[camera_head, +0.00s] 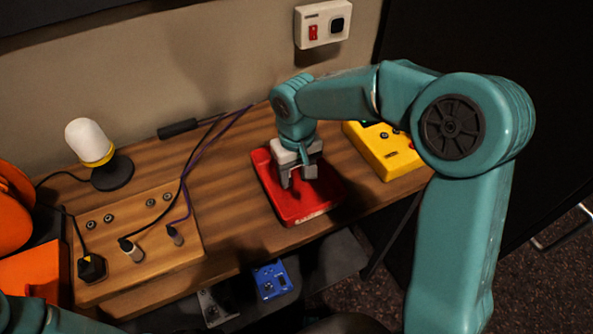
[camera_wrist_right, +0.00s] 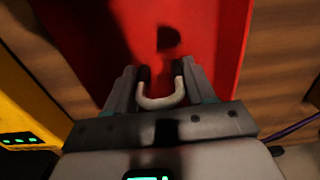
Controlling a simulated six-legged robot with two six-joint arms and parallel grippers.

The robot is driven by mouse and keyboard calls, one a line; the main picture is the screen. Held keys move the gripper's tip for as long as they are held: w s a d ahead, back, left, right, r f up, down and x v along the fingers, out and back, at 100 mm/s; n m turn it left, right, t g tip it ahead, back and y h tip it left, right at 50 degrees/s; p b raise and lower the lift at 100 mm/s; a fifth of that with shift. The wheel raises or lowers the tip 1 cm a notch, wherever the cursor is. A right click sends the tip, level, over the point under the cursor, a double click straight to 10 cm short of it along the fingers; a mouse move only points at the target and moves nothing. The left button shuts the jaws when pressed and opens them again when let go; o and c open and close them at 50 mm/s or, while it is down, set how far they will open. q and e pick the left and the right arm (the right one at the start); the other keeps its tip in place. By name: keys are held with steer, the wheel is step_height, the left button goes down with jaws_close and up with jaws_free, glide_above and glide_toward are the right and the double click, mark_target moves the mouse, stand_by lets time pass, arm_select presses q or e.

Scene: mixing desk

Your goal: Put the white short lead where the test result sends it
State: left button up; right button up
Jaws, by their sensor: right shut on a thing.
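My right gripper (camera_head: 298,181) is over the red tray (camera_head: 266,180), pointing down. In the right wrist view my right gripper (camera_wrist_right: 160,78) is shut on the white short lead (camera_wrist_right: 162,102), a small U-shaped piece between its fingers. The red tray (camera_wrist_right: 205,45) fills the view behind it, with a dark shadow on it. I cannot tell whether the lead touches the tray. In the head view the lead is hidden. A yellow device (camera_head: 392,158) with a dark screen stands right of the tray. My left gripper is out of view.
A wooden socket box (camera_head: 150,210) holds several plugs, with black and purple cables running back. A white-domed lamp (camera_head: 91,143) stands behind it. Orange things (camera_head: 25,270) are at the left. A blue device (camera_head: 272,280) lies on a lower shelf. A wall switch box (camera_head: 322,24) is behind.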

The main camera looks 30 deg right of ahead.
steer(key=shift+f, duration=0.4)
steer(key=o, duration=1.4)
steer(key=shift+r, duration=0.3)
step_height(320, 180, up, 13)
steer(key=shift+f+p, duration=0.2)
steer(key=shift+p, duration=0.65)
